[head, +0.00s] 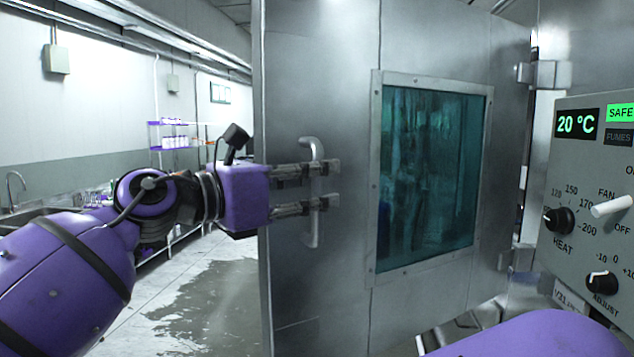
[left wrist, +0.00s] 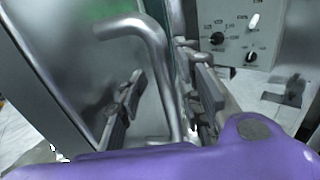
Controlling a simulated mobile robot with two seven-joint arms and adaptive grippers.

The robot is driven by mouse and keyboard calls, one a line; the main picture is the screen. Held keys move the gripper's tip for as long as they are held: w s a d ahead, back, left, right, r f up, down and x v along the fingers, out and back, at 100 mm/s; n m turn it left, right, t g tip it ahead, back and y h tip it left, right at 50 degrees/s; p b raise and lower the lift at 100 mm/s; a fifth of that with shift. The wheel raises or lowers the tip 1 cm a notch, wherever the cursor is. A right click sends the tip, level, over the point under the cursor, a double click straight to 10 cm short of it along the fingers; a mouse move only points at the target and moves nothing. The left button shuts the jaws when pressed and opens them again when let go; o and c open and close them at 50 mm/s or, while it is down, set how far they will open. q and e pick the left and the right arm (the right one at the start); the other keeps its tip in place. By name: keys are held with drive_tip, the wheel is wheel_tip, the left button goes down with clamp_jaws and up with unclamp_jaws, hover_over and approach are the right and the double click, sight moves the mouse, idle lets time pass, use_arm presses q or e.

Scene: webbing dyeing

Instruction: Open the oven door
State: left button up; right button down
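The steel oven door (head: 325,50) fills the middle of the head view, with a teal window (head: 432,175) and a hinge (head: 545,75) at its right. Its left edge stands free with the room showing past it, so it appears swung out; the oven's inside is hidden. The vertical bar handle (head: 311,232) is near the left edge. My left gripper (head: 310,188) is at the handle. In the left wrist view, its fingers are apart on either side of the handle bar (left wrist: 168,85), with gaps visible; firm contact cannot be seen. My right gripper is out of view.
A control panel (head: 595,190) with knobs and a 20 °C display is at the right, near the hinge. A sink (head: 30,218) and shelves (head: 172,136) stand along the left wall. The wet floor (head: 215,310) left of the door is clear.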

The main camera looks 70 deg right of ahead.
use_arm(q)
drive_tip(key=shift+s+d, duration=0.1)
drive_tip(key=shift+s, duration=0.2)
drive_tip(key=v, duration=1.2)
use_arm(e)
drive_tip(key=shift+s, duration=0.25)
use_arm(q)
drive_tip(key=shift+w+r, duration=0.1)
